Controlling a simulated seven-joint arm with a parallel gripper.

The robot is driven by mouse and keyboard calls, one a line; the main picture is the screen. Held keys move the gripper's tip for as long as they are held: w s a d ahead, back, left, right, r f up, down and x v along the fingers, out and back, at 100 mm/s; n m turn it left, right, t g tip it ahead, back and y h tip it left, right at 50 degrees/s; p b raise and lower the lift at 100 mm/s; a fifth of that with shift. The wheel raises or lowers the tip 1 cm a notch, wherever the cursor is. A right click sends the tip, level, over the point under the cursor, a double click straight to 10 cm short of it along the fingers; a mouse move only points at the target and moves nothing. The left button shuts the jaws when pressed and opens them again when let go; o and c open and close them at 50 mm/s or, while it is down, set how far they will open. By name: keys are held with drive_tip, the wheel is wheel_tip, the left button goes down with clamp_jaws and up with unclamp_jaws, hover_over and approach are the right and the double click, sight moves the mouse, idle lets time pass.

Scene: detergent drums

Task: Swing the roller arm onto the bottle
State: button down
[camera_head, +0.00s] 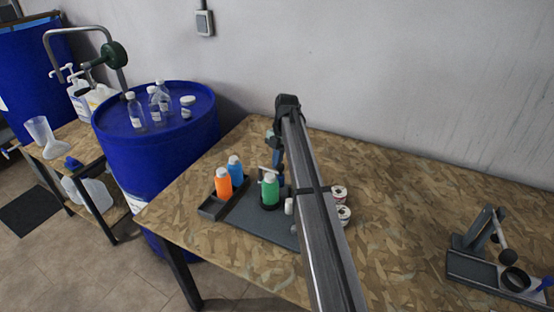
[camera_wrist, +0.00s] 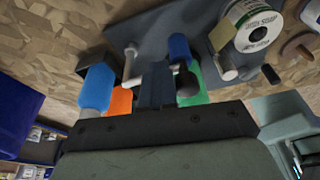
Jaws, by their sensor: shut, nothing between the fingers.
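The green bottle (camera_head: 269,190) stands upright on the dark base plate (camera_head: 257,225); part of it shows in the wrist view (camera_wrist: 196,91). Beside it in the wrist view is what looks like the roller arm: a blue roller (camera_wrist: 180,48), a pale bar and a dark ball knob (camera_wrist: 187,83). In the head view my arm and gripper hide most of this mechanism. My gripper (camera_wrist: 157,88) is shut and empty, its fingers close to the knob and the green bottle. I cannot tell whether they touch the knob, or whether the roller touches the bottle.
An orange bottle (camera_head: 223,182) and a blue bottle (camera_head: 236,171) stand in a dark holder at the plate's left. Label spools (camera_head: 340,193) sit to the right of my arm. A grey fixture (camera_head: 483,265) stands farther right. The tabletop between is clear. A blue drum (camera_head: 155,150) is left.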

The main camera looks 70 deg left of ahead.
drive_tip(key=d+m, duration=0.1)
drive_tip(key=s+d+m+y, duration=0.1)
drive_tip(key=m, duration=0.1)
drive_tip(key=shift+m, duration=0.3)
drive_tip(key=shift+s, duration=0.15)
drive_tip(key=shift+s+d, duration=0.15)
drive_tip(key=shift+d, duration=0.05)
idle(0.4)
drive_tip(key=w+a+r, duration=0.2)
drive_tip(key=w+r, duration=0.4)
drive_tip(key=r, duration=0.4)
drive_tip(key=shift+a+r, duration=0.3)
drive_tip(key=shift+r, duration=0.1)
